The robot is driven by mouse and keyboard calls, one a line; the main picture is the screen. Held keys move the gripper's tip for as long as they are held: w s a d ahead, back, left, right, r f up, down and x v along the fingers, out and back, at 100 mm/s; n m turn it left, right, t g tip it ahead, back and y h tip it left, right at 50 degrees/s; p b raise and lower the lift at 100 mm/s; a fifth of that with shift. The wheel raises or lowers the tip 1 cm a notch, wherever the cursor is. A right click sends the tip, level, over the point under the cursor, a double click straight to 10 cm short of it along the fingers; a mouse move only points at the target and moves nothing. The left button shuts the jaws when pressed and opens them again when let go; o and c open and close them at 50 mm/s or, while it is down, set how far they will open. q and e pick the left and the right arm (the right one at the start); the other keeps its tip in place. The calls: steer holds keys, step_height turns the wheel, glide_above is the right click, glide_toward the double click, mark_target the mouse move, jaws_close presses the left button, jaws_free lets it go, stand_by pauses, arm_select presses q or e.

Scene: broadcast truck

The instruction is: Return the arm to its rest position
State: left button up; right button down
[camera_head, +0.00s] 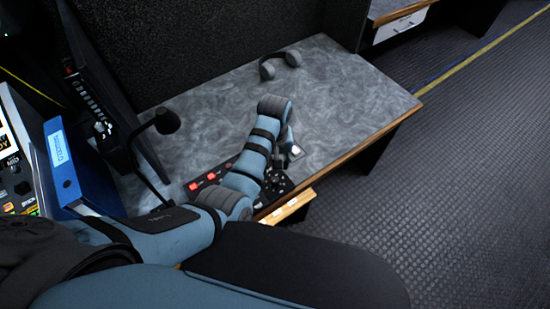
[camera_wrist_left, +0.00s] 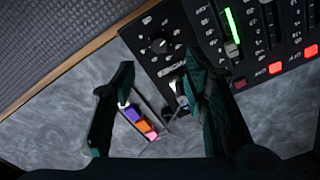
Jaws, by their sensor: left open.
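My left arm (camera_head: 262,140) reaches from the lower left over the grey desk (camera_head: 340,95) and bends down near its front edge. In the head view my left gripper (camera_head: 289,150) is small and partly hidden by the arm. In the left wrist view my left gripper (camera_wrist_left: 157,84) is open, its two dark fingers apart above the desk. A black control panel (camera_wrist_left: 180,25) with a knob and lit sliders lies beyond the fingertips. A small item with purple, orange and pink blocks (camera_wrist_left: 138,122) shows between the fingers; I cannot tell whether they touch it. My right gripper is not in view.
Grey headphones (camera_head: 280,64) lie at the desk's back. A black gooseneck microphone (camera_head: 166,121) and a blue binder (camera_head: 72,165) stand at the left. An open wooden drawer (camera_head: 290,207) juts from the front. The desk's right part is clear.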

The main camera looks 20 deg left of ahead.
arm_select(q)
step_height(320, 180, up, 3)
steer(key=shift+f, duration=0.2)
